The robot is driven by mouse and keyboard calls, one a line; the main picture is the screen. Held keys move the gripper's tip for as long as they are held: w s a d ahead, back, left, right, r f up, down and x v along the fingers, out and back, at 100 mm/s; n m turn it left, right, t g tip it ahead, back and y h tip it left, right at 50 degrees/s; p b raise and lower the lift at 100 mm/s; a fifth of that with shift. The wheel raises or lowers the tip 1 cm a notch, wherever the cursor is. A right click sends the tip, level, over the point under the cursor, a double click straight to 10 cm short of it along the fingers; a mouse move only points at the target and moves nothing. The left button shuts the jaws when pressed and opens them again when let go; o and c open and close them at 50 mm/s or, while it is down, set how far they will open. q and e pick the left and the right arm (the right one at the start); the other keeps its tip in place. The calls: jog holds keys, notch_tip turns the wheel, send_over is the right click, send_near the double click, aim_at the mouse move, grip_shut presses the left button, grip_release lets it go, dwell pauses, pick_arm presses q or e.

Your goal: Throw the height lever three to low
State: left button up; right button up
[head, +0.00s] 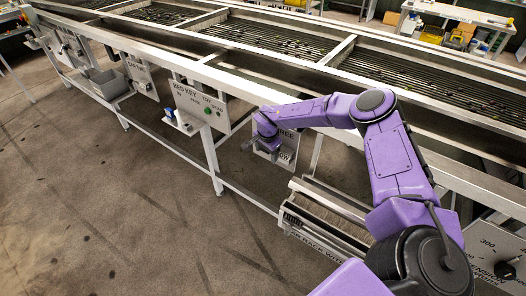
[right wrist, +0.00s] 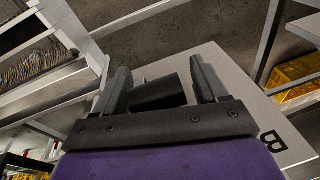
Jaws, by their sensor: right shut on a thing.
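The height lever three panel (head: 287,152) is a white plate hanging under the machine's near rail, with part of the word THREE showing. My right gripper (head: 261,149) is in front of it and covers much of the plate. In the right wrist view, my right gripper (right wrist: 159,76) has its two fingers on either side of a dark, round handle (right wrist: 156,94), shut on it. The grey plate (right wrist: 232,82) lies behind the handle. The lever's low and high marks are hidden or too small to read. My left gripper is not in view.
A white panel with BED KEY lettering (head: 199,104) and a green button hangs to the left. A slatted rack (head: 329,214) stands below right of the lever panel. The long roller bed (head: 270,38) runs behind. The floor at left (head: 100,200) is clear.

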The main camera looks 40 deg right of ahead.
jog(key=shift+w+d+r, duration=0.1)
jog(key=shift+w+r, duration=0.05)
jog(key=o, duration=1.3)
jog(key=shift+c, duration=0.2)
jog(key=shift+o, duration=0.7)
jog(key=shift+r, duration=0.4)
jog(key=b+v, duration=0.1)
jog(key=v, duration=0.8)
jog(key=shift+s+r+b, duration=0.2)
jog(key=shift+r+b, duration=0.1)
jog(key=shift+b, duration=0.1)
